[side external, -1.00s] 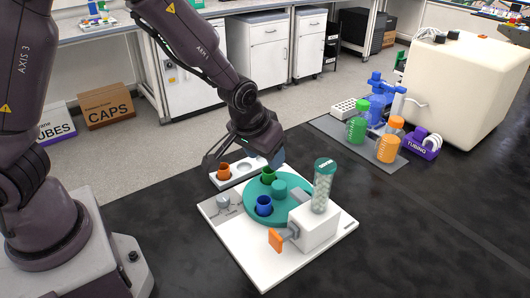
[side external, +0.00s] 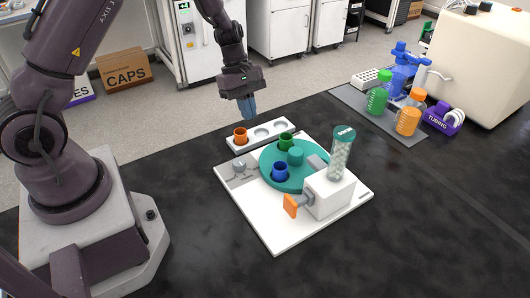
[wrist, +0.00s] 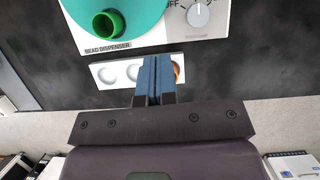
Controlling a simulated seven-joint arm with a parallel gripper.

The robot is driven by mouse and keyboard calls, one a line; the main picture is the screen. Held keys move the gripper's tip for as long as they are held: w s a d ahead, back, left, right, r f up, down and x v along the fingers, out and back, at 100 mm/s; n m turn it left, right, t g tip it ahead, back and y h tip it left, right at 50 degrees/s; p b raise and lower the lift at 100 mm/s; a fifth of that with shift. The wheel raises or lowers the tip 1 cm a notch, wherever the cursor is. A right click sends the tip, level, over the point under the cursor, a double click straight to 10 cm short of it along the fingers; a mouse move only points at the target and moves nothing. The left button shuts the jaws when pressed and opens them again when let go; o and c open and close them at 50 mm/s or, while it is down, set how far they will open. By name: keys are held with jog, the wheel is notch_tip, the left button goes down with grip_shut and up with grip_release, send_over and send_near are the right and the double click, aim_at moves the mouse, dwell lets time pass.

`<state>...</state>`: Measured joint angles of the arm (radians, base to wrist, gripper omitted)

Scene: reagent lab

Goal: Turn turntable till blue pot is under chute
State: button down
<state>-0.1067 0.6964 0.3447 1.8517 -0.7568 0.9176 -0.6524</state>
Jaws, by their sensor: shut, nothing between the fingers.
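The teal turntable (side external: 267,159) lies on a white base, with a raised teal hub (side external: 295,156) at its middle. The blue pot (side external: 280,172) sits on its near-left part, away from the grey chute (side external: 317,163) on the dispenser side at right. The green pot (side external: 286,141) sits at the turntable's far edge; it also shows in the wrist view (wrist: 108,23). My gripper (side external: 249,115) is shut and empty, raised above the white pot tray behind the turntable. In the wrist view its fingers (wrist: 156,62) partly hide the orange pot (wrist: 180,72).
The white tray (side external: 253,139) holds the orange pot and empty wells. The dispenser has a bead tube (side external: 341,155), a white block (side external: 330,196) and an orange handle (side external: 290,206). A grey dial (side external: 239,168) is at the base's left. Bottles (side external: 408,121) stand back right.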

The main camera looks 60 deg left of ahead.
aim_at(281, 174)
jog(key=x, duration=1)
jog(key=shift+s+d, duration=0.1)
jog(key=shift+s, duration=0.05)
jog(key=shift+d, duration=1.95)
jog(key=shift+s+d+n+t, duration=0.1)
jog(key=shift+d+n+t, duration=0.25)
jog(key=shift+n, duration=0.35)
jog(key=shift+d+n+t, duration=0.15)
jog(key=shift+d+n, duration=0.35)
jog(key=shift+n, duration=0.2)
jog(key=shift+d+n, duration=0.2)
jog(key=shift+n, duration=0.2)
jog(key=shift+d+n+t+y, duration=0.4)
jog(key=shift+d+n+t, duration=0.45)
jog(key=shift+n, duration=0.65)
jog(key=shift+w+d+n+t+y, duration=0.15)
jog(key=shift+d+n+t+y, duration=0.1)
jog(key=shift+d+n, duration=0.5)
jog(key=shift+w+d+n+t+y, duration=0.15)
jog(key=shift+d+n+y, duration=0.2)
jog(key=shift+n, duration=0.7)
jog(key=shift+w+d+n+t+y, duration=0.25)
jog(key=shift+d+n, duration=0.2)
jog(key=shift+n, duration=0.4)
jog(key=shift+w+d+n+y, duration=0.15)
jog(key=shift+w+d+n, duration=0.25)
jog(key=shift+n, duration=0.45)
jog(key=shift+d+n, duration=0.15)
jog(key=shift+n, duration=0.25)
